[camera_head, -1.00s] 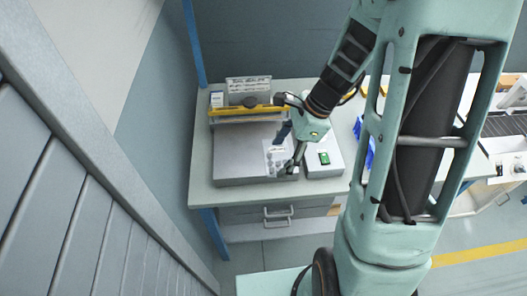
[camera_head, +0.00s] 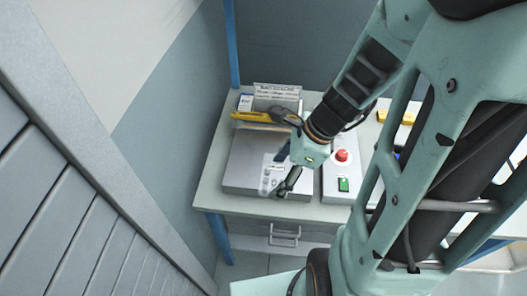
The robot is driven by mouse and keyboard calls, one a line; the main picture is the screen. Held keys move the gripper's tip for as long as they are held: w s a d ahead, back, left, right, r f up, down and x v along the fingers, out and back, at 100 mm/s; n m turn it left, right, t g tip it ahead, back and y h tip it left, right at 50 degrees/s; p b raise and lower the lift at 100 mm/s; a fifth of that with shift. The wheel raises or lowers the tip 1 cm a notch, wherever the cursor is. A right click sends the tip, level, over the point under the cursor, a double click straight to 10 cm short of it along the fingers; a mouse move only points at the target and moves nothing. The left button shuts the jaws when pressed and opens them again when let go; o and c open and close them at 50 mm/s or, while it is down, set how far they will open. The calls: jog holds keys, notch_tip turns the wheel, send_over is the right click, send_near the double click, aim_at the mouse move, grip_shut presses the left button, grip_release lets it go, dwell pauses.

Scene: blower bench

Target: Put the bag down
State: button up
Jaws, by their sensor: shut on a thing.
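A small clear bag (camera_head: 270,172) with grey pieces in it shows at the dark fingers of my gripper (camera_head: 279,178). My gripper is shut on the bag. The bag is over the right part of a flat grey metal platform (camera_head: 242,170) on the bench. I cannot tell whether the bag touches the platform or hangs just above it. Part of the bag is hidden by the fingers.
A control box (camera_head: 341,178) with a red button (camera_head: 342,155) and a green switch (camera_head: 343,184) stands right of the platform. A yellow bar (camera_head: 252,117) runs behind it, near a printed sign (camera_head: 277,91). The platform's left part is clear.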

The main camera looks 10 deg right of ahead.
jog(key=w+f+b, duration=0.2)
jog(key=w+f, duration=0.1)
jog(key=w, duration=0.1)
jog(key=w+d+f+b, duration=0.1)
jog(key=w+f+b, duration=0.1)
jog(key=w+b, duration=0.1)
jog(key=w+f+b, duration=0.2)
jog(key=w+f, duration=0.1)
jog(key=w, duration=0.2)
jog(key=shift+w+d+f+b, duration=0.15)
jog(key=shift+d+f+b, duration=0.15)
jog(key=shift+d+f, duration=0.05)
jog(key=shift+w+f, duration=0.25)
jog(key=shift+w, duration=0.15)
jog(key=f+b, duration=0.3)
jog(key=shift+w+d+f, duration=0.1)
jog(key=shift+w+f, duration=0.05)
jog(key=shift+w, duration=0.25)
jog(key=shift+f+b, duration=0.25)
jog(key=shift+b, duration=0.15)
jog(key=shift+f, duration=0.2)
jog(key=o, duration=1.3)
